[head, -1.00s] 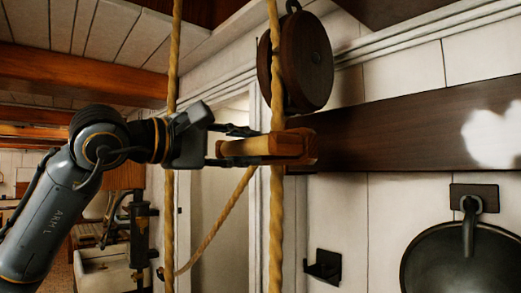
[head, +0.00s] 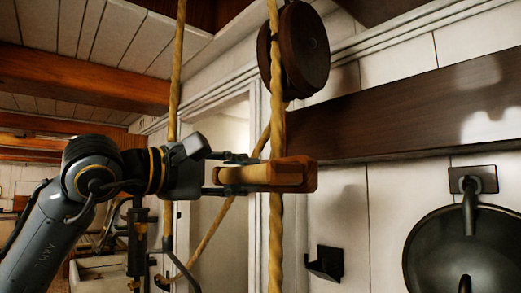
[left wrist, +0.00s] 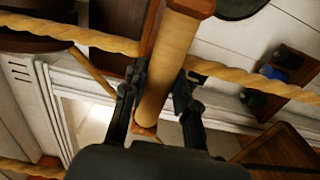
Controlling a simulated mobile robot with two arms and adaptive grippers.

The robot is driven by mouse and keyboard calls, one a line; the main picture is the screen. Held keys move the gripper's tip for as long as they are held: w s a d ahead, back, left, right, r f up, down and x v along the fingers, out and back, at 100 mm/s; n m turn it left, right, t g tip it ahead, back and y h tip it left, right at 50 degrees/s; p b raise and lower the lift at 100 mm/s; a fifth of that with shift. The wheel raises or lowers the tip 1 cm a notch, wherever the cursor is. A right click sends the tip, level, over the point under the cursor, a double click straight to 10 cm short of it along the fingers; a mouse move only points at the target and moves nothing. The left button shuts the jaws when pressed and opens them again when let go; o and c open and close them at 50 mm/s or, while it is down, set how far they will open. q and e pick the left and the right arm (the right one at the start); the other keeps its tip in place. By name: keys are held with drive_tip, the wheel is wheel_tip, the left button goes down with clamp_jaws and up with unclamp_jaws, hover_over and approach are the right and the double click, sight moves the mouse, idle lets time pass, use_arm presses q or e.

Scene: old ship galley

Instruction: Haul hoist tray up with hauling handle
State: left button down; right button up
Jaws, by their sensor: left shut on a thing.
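The hauling handle (head: 297,176) is a pale wooden grip with a darker brown end block, joined to a thick twisted rope (head: 277,228). My left gripper (head: 234,174) is shut around the grip from the left and holds it below the pulley. In the left wrist view, the handle (left wrist: 176,42) lies between the two fingers of my left gripper (left wrist: 162,86). The rope crosses behind it there. I cannot make out the hoist tray for certain in either view. My right gripper is not in view.
A dark wooden pulley (head: 300,50) hangs above the handle. A second rope (head: 176,75) hangs left, and a slanting rope runs behind. A dark board (head: 400,125) is on the wall. A black pan (head: 450,250) and a black hook (head: 324,264) are at lower right.

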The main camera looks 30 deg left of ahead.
use_arm(q)
wheel_tip(320, 180, down, 12)
drive_tip(key=s+b, duration=0.1)
drive_tip(key=b, duration=0.8)
drive_tip(key=shift+d+f, duration=0.25)
use_arm(e)
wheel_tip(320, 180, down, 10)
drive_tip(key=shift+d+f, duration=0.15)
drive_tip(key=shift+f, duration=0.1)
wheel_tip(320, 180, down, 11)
drive_tip(key=b, duration=1.1)
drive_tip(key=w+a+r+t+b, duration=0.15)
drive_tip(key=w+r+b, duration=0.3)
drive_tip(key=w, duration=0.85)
use_arm(q)
wheel_tip(320, 180, down, 22)
drive_tip(key=s+b, duration=0.2)
drive_tip(key=b, duration=0.1)
drive_tip(key=shift+s+d, duration=0.2)
drive_tip(key=shift+d, duration=0.2)
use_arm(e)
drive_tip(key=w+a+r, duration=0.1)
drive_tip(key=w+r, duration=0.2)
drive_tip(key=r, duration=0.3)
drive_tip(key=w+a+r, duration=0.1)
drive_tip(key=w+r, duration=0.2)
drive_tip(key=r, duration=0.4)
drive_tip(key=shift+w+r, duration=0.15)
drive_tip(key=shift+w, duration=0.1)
